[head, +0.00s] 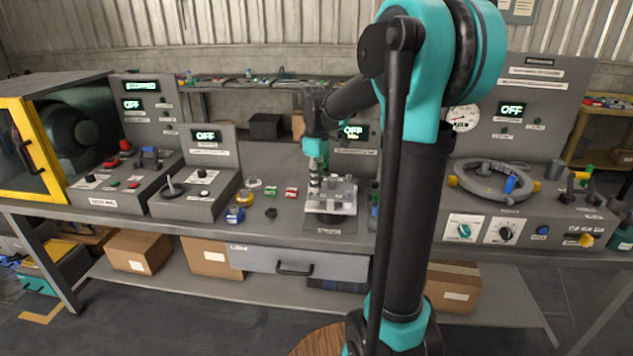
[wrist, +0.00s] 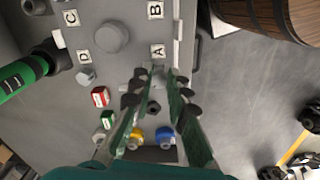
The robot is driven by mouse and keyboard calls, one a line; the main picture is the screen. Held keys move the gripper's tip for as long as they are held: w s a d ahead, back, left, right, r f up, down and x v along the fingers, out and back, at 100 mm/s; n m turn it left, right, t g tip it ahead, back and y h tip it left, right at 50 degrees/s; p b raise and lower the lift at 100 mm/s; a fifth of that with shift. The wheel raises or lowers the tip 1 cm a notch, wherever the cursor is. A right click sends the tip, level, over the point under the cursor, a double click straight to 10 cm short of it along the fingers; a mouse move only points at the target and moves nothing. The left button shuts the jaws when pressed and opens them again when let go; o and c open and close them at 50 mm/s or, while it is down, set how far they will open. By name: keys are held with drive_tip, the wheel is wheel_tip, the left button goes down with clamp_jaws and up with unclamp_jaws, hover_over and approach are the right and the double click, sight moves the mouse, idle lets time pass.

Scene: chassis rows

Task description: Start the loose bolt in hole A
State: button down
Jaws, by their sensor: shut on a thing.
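The light grey chassis block (head: 335,205) sits on a dark mat on the bench. In the wrist view, its face (wrist: 125,62) carries labels A, B, C and D. Label A (wrist: 157,50) lies just beyond my fingertips; hole A itself is hidden or too small to make out. In the head view, my gripper (head: 316,184) points down at the chassis's left side.
Left of the chassis lie a red box (head: 291,192), a green box (head: 270,191), a dark round piece (head: 271,213), and blue (head: 235,215) and yellow (head: 246,198) pieces. A green-and-black tool (wrist: 22,75) shows at the wrist view's left. Control panels stand on both sides.

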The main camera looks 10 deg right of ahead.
drive_tip(key=shift+f, duration=0.65)
drive_tip(key=m, duration=0.3)
drive_tip(key=shift+m, duration=0.3)
drive_tip(key=shift+s+a+m, duration=0.1)
drive_tip(key=shift+m, duration=0.7)
drive_tip(key=shift+m, duration=1)
drive_tip(key=m, duration=0.3)
drive_tip(key=shift+a, duration=0.1)
drive_tip(key=shift+f, duration=0.1)
